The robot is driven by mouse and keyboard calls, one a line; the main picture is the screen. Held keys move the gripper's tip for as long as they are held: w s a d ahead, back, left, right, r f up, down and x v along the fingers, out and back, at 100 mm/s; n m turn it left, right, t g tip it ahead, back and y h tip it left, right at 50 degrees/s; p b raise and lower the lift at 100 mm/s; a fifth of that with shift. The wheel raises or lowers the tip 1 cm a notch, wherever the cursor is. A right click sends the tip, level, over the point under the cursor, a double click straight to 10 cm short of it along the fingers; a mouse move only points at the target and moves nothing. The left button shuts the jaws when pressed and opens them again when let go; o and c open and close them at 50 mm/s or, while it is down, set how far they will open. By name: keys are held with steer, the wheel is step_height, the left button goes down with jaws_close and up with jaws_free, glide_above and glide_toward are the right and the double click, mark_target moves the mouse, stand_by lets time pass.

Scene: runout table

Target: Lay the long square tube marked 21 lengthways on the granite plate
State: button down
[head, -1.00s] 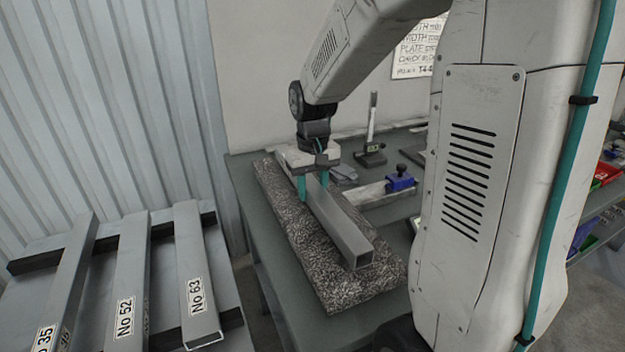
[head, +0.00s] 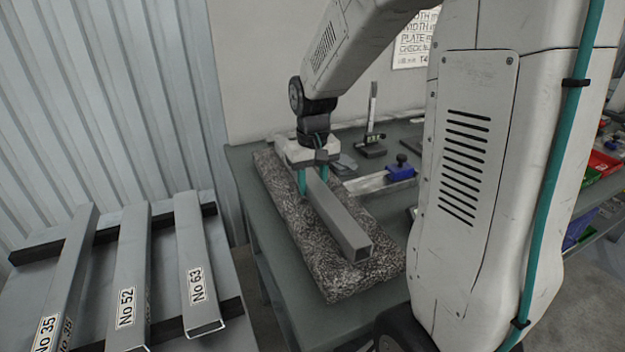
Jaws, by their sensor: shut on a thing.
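A long grey square tube (head: 340,222) lies lengthways along the speckled granite plate (head: 300,232), at or just above its surface; I cannot tell if it touches. Its open near end faces me, and no number shows on the sides in view. My gripper (head: 313,185) points down with its teal fingers on either side of the tube near its far end, shut on it. The far end of the tube is hidden behind the gripper.
Tubes marked 35 (head: 66,270), 52 (head: 130,275) and 63 (head: 196,260) lie on a rack at left. A height gauge (head: 371,140) and a blue-topped tool (head: 401,170) stand on the table (head: 260,262) behind the plate. My arm blocks the right side.

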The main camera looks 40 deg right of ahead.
steer(key=c, duration=0.8)
jaws_free()
steer(key=shift+c, duration=0.2)
step_height(320, 180, up, 8)
steer(key=shift+f, duration=0.1)
